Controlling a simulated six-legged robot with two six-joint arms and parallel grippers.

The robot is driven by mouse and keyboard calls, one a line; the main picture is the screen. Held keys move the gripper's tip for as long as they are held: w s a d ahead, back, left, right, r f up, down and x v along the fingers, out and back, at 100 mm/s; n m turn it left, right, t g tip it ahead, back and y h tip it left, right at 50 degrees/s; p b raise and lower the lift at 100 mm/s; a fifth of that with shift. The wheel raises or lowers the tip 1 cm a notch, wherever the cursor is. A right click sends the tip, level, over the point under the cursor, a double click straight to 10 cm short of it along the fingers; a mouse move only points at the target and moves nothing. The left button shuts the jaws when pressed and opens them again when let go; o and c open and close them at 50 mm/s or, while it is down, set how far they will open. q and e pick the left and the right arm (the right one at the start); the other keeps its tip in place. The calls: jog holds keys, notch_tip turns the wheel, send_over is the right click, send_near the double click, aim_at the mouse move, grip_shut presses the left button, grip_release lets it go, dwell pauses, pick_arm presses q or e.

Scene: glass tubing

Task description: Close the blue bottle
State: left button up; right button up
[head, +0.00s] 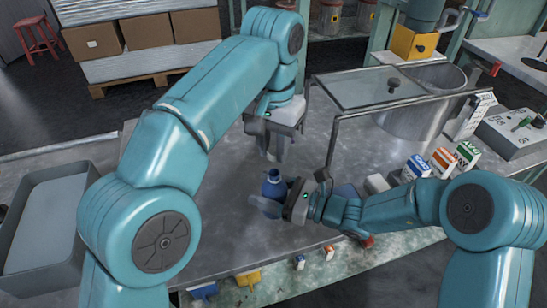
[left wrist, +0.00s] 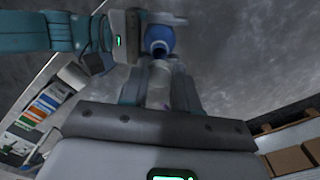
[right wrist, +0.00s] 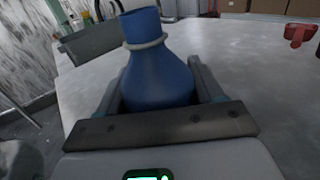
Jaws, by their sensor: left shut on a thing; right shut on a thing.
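The blue bottle (head: 272,187) stands upright over the metal table, with my right gripper (head: 290,203) shut around its body from the right. In the right wrist view the bottle (right wrist: 155,75) fills the jaws; its neck has a pale ring and no cap shows on it. My left gripper (head: 275,150) is above and slightly behind the bottle, fingers pointing down. In the left wrist view it is shut on a small pale grey piece (left wrist: 160,85), apparently the cap, blurred and partly hidden by the fingers. The bottle top (left wrist: 159,40) shows just beyond those fingertips, apart from them.
A grey tray (head: 45,225) stands at the left. A wire-framed glass stand (head: 375,88) and a metal drum (head: 420,115) are behind at the right. Several small cartons (head: 440,160) stand right of my right gripper. The table left of the bottle is clear.

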aim_at(273, 174)
pick_arm(q)
jog(key=shift+f, duration=1.4)
jog(key=shift+f, duration=0.9)
jog(key=shift+f, duration=0.5)
